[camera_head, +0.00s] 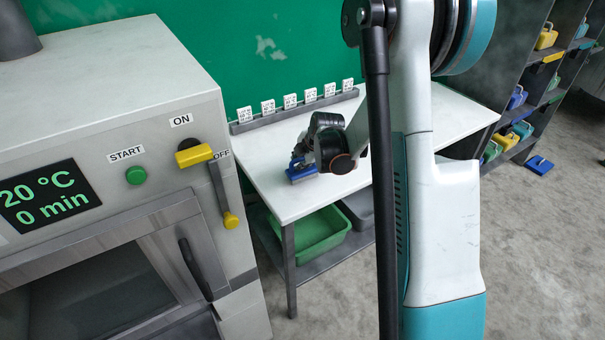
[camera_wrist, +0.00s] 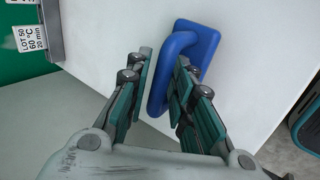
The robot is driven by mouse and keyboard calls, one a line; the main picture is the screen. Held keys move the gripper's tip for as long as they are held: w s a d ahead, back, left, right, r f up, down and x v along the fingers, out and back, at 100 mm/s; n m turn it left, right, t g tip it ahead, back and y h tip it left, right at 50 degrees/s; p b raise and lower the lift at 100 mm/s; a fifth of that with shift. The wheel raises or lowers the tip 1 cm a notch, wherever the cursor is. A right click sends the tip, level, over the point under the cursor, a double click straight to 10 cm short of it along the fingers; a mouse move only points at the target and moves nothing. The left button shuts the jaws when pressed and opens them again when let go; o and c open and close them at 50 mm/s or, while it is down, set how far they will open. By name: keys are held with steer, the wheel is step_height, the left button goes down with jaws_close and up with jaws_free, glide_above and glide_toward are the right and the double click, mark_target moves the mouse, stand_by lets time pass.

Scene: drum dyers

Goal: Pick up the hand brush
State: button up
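The blue hand brush (camera_head: 302,173) is on the white table (camera_head: 265,193), near its front-left edge. In the wrist view, the brush (camera_wrist: 203,36) shows its blue block and a looped handle (camera_wrist: 160,72). My gripper (camera_wrist: 163,62) is open, with its green-padded fingers on either side of the handle bar. The right finger overlaps the loop opening, and a narrow gap shows at the left finger. In the head view my gripper (camera_head: 302,157) is low over the brush. The underside of the brush is hidden.
A rail of white lot cards (camera_head: 291,101) runs along the table's back. A green tray (camera_head: 310,231) sits on the shelf below. The dyeing machine (camera_head: 110,90) stands close on the left. A dark shelf unit (camera_head: 540,80) with colored items stands at right.

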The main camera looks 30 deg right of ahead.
steer(key=shift+r, duration=0.1)
jaws_close()
steer(key=shift+r, duration=0.1)
step_height(320, 180, up, 20)
steer(key=p, duration=0.5)
steer(key=shift+p, duration=0.35)
